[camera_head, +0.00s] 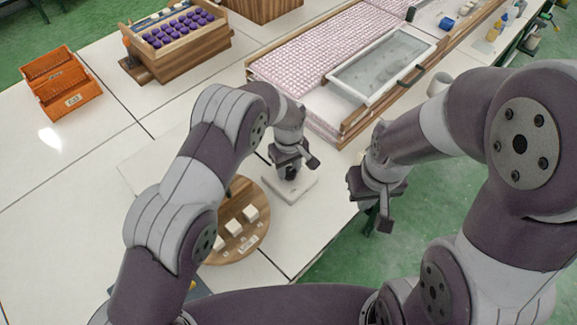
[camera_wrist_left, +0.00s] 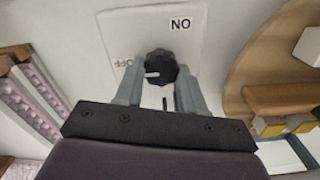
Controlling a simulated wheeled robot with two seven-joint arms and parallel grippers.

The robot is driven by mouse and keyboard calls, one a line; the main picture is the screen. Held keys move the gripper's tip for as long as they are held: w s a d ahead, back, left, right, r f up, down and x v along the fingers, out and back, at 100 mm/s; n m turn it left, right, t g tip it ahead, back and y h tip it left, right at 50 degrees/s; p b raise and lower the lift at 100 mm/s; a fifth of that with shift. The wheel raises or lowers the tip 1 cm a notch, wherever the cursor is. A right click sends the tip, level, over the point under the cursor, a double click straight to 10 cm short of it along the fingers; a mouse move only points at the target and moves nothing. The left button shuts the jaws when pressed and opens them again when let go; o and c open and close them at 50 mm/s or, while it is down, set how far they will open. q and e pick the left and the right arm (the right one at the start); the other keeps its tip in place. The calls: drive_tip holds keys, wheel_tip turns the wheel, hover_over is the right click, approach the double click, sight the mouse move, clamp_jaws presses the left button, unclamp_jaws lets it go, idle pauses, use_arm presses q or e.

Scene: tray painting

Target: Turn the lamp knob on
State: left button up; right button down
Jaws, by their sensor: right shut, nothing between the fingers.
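The lamp knob (camera_wrist_left: 161,66) is a black round knob on a pale plate (camera_wrist_left: 148,30) marked ON and OFF. Its white pointer mark faces left in the left wrist view, towards OFF. The plate also shows in the head view (camera_head: 297,192), with the knob mostly under my left gripper (camera_head: 288,170). My left gripper (camera_wrist_left: 160,88) is open, with one finger on each side of the knob; I cannot tell if they touch it. My right gripper (camera_head: 378,212) is shut and empty, hanging off the table's right edge over the green floor.
A round wooden board (camera_head: 236,222) with white blocks lies just left of the plate. A framed screen (camera_head: 383,65) and a pink-patterned tray (camera_head: 310,50) lie behind. An orange rack (camera_head: 60,82) and a wooden box of purple items (camera_head: 178,42) stand at back left. The left table is mostly clear.

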use_arm(q)
drive_tip(key=shift+m, duration=0.3)
drive_tip(key=m+b, duration=0.1)
drive_tip(key=m, duration=0.3)
drive_tip(key=shift+d+m, duration=0.15)
drive_tip(key=shift+m, duration=0.15)
drive_tip(key=m, duration=0.6)
drive_tip(key=shift+d+b, duration=0.1)
drive_tip(key=shift+b, duration=0.3)
drive_tip(key=m, duration=0.6)
drive_tip(key=shift+d+m, duration=0.1)
drive_tip(key=shift+m, duration=0.3)
drive_tip(key=m, duration=0.5)
drive_tip(key=shift+s+m, duration=0.15)
drive_tip(key=shift+m, duration=0.25)
drive_tip(key=o, duration=1.1)
drive_tip(key=shift+c, duration=0.2)
